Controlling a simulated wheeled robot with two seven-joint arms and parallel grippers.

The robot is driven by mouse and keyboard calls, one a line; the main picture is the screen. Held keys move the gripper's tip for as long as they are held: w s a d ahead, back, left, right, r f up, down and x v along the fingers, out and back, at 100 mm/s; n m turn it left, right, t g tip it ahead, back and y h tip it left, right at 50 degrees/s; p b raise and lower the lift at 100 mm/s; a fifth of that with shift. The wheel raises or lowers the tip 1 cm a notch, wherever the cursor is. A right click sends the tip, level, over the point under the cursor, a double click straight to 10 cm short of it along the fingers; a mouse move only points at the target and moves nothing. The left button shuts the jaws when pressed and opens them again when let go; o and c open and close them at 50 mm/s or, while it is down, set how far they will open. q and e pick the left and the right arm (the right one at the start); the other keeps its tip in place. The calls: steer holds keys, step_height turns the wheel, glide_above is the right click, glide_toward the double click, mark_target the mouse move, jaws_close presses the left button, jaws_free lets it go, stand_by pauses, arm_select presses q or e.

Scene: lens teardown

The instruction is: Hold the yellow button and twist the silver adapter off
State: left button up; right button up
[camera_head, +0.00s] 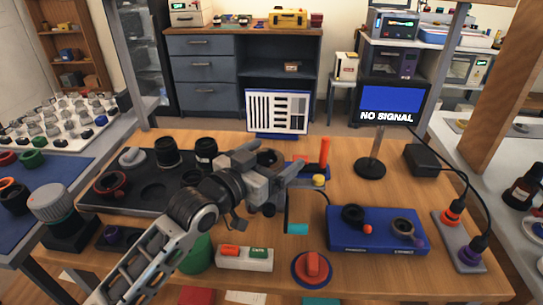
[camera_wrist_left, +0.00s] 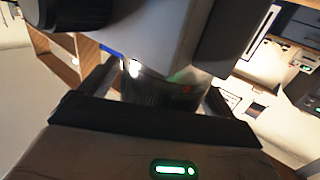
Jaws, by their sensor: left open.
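My left gripper (camera_head: 314,174) is over the middle of the table, its jaws open and pointing right. A small yellow button (camera_head: 319,181) shows right at its fingertips; I cannot tell whether they touch it. In the left wrist view a shiny greyish cylinder (camera_wrist_left: 150,88) shows beyond the gripper parts, mostly hidden; I cannot tell whether it is the silver adapter. My right gripper is not in view.
An upright red-orange cylinder (camera_head: 324,153) stands just behind the fingertips. A black tray (camera_head: 125,197) with several dark lens parts lies at the left. A monitor (camera_head: 392,103) on a stand is at the back right. A red knob (camera_head: 312,265) is at the front. Bare wood lies at the front right.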

arm_select(q)
steer(key=c, duration=1.1)
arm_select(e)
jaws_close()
arm_select(q)
steer(key=shift+f, duration=0.1)
stand_by(0.9)
